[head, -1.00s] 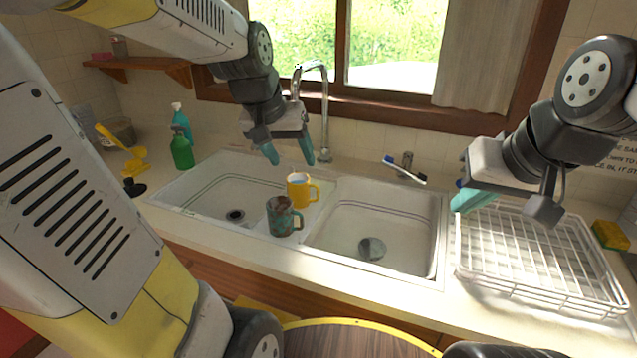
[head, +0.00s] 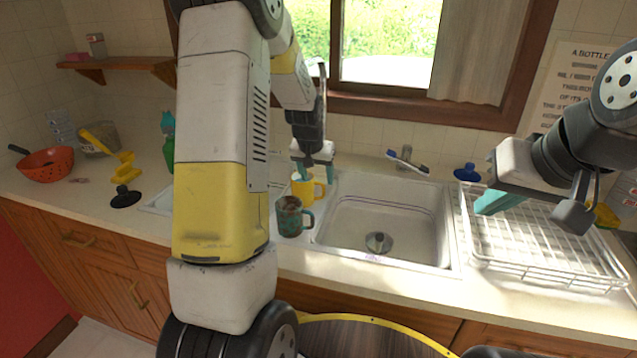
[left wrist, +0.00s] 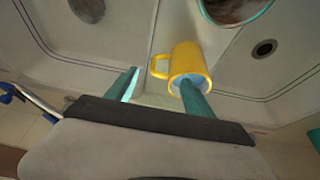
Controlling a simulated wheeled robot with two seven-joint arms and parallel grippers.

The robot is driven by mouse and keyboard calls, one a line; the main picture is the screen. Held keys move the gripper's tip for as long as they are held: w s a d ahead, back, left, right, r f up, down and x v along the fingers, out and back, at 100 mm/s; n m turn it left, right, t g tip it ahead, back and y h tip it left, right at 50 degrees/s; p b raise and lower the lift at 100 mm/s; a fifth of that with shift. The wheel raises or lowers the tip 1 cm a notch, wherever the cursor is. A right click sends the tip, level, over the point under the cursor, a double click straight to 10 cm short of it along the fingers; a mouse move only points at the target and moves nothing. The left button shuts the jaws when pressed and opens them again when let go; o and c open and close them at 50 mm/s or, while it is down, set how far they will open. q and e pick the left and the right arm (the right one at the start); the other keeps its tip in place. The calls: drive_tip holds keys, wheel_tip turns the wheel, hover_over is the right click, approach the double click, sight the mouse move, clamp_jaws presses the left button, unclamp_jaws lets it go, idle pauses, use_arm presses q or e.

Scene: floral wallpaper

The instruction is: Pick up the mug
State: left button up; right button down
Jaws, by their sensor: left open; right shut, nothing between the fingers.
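A yellow mug (head: 305,188) stands upright on the divider between the two sink basins, its handle to the right. It also shows in the left wrist view (left wrist: 184,60). A teal and brown mug (head: 290,218) stands just in front of it; part of it shows in the left wrist view (left wrist: 232,8). My left gripper (head: 313,165) is open, pointing down over the yellow mug. In the left wrist view, one finger overlaps the mug's mouth and the other is beyond the handle side; I cannot tell whether they touch it. My right gripper (head: 490,204) is shut and empty by the rack.
A white dish rack (head: 540,262) stands on the right counter. The right basin (head: 380,215) is empty except for its drain. A faucet (head: 322,110) rises behind the mugs. A red colander (head: 45,165) and a yellow object (head: 124,172) stand at left.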

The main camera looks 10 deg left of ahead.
sight(319, 183)
use_arm(q)
drive_tip(key=x, duration=0.3)
drive_tip(key=shift+f, duration=0.1)
drive_tip(key=shift+c, duration=0.4)
clamp_jaws()
